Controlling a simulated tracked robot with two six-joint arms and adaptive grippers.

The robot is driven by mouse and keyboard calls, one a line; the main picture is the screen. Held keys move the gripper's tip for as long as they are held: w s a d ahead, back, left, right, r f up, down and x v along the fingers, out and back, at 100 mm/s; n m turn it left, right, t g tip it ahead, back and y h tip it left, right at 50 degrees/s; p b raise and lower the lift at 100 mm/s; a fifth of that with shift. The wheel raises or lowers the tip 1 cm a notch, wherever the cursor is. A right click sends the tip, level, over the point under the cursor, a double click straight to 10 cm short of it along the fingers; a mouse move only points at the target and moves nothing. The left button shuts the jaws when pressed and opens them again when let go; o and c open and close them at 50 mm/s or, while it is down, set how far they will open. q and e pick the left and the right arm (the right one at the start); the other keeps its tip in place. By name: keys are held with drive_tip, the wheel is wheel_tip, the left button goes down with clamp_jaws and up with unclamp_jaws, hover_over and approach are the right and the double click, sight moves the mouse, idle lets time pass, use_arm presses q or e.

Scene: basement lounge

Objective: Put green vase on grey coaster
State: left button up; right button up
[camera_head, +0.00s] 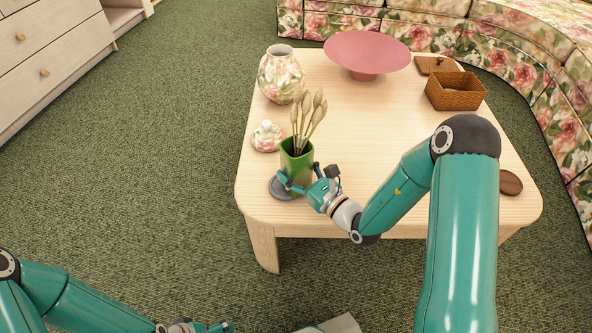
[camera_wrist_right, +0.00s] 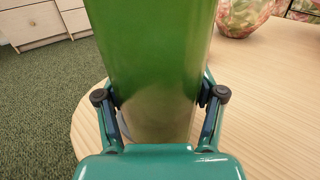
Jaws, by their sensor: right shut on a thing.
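The green vase (camera_head: 297,162) holds several pale dried stems and stands upright near the left front of the wooden table. It fills the middle of the right wrist view (camera_wrist_right: 155,60). My right gripper (camera_head: 300,177) is shut on its lower part, with one finger on each side (camera_wrist_right: 160,98). The grey coaster (camera_head: 278,189) lies on the table, partly covered in the head view by the vase and gripper. The vase's base appears over it, but I cannot tell if they touch. My left gripper (camera_head: 208,328) is at the bottom edge, mostly cut off, away from the table.
A floral pot (camera_head: 268,137) sits just behind the vase, and a larger floral vase (camera_head: 281,75) further back. The table's middle is clear.

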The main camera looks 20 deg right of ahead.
drive_tip(key=o, duration=1.4)
drive_tip(key=shift+r, duration=0.1)
drive_tip(key=p+v, duration=0.2)
drive_tip(key=v, duration=0.8)
drive_tip(key=shift+s+d, duration=0.2)
drive_tip(key=shift+s, duration=0.15)
drive_tip(key=shift+s+d, duration=0.15)
drive_tip(key=shift+s, duration=0.5)
